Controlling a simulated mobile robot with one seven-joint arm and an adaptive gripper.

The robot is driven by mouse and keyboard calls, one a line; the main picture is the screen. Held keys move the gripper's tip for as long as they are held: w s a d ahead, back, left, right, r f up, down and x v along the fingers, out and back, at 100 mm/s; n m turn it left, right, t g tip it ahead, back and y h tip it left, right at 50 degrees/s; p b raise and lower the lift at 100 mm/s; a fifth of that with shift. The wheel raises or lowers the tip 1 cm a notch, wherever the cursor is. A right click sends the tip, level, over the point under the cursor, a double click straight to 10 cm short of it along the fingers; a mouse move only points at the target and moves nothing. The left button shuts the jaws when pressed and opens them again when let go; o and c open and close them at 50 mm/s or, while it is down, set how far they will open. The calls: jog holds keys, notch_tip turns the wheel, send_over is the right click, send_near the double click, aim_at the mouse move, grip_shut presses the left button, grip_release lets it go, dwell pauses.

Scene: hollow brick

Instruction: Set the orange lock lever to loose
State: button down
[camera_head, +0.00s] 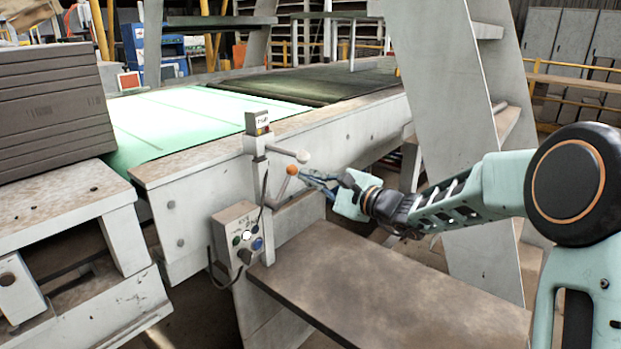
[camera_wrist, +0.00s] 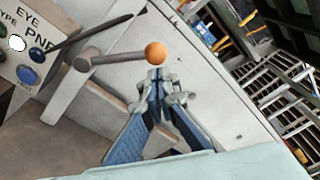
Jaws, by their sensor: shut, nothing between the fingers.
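The orange lock lever is a thin arm with an orange ball knob (camera_head: 292,170) on the side of the conveyor frame. Its arm slants down and left from the knob in the head view. In the wrist view the orange knob (camera_wrist: 155,53) sits at the right end of a grey arm (camera_wrist: 115,57). My gripper (camera_head: 304,174) reaches in from the right, shut and empty, its tips just beside the knob. In the wrist view my gripper (camera_wrist: 157,74) has its tips just below the knob; I cannot tell whether they touch. No loose marking is readable.
A control box with buttons (camera_head: 238,233) hangs below left. A brown bench top (camera_head: 390,290) lies below; a grey ladder stile (camera_head: 440,110) stands behind my arm.

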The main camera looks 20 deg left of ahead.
jog(key=shift+s+b, duration=0.1)
jog(key=shift+b, duration=0.55)
jog(key=shift+s+a+r+n+b, duration=0.1)
jog(key=shift+r+n+b, duration=0.1)
jog(key=shift+n+b, duration=0.15)
